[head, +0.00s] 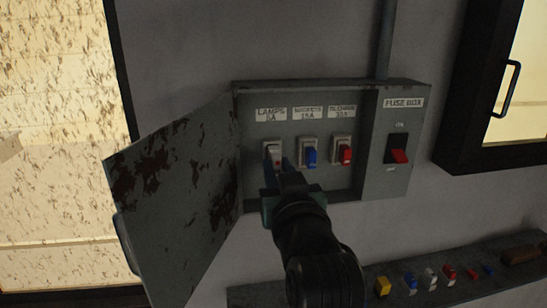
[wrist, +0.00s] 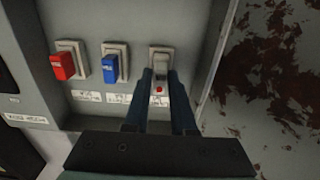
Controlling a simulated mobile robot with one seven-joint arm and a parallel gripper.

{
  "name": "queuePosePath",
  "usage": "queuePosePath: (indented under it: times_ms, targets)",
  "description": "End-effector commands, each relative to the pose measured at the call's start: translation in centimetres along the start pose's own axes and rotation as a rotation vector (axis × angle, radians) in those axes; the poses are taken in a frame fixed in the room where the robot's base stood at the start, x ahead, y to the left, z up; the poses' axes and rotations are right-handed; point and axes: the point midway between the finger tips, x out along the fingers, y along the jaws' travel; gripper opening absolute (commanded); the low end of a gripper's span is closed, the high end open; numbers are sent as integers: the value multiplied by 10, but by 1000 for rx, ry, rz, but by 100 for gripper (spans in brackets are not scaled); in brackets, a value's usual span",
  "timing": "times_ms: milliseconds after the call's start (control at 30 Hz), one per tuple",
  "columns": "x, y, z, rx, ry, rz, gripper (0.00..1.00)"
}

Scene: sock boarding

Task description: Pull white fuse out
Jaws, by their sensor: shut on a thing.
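The white fuse (head: 268,149) is at the left of the open fuse box (head: 318,84), under the label "LAMPS 5A". It sits at its pale holder, and a small red dot shows on it in the wrist view (wrist: 160,78). My gripper (head: 277,163) reaches up to it from below in the head view. In the wrist view, the two dark fingers of my gripper (wrist: 161,74) lie on either side of the fuse, shut on it. The fingers hide part of the fuse, and I cannot tell how deep it sits.
Right of it are a blue fuse (head: 310,157) and a red fuse (head: 345,154) in their holders. A red-handled main switch (head: 398,156) is farther right. The rusty box door (head: 175,195) hangs open at left. A shelf (head: 470,262) below holds several small coloured fuses.

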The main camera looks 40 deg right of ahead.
Motion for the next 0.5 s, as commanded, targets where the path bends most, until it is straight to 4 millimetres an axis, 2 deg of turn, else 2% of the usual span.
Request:
queuePosePath:
  times_ms: [500]
  targets:
    - [-16, 0, 0, 0, 0, 0, 0]
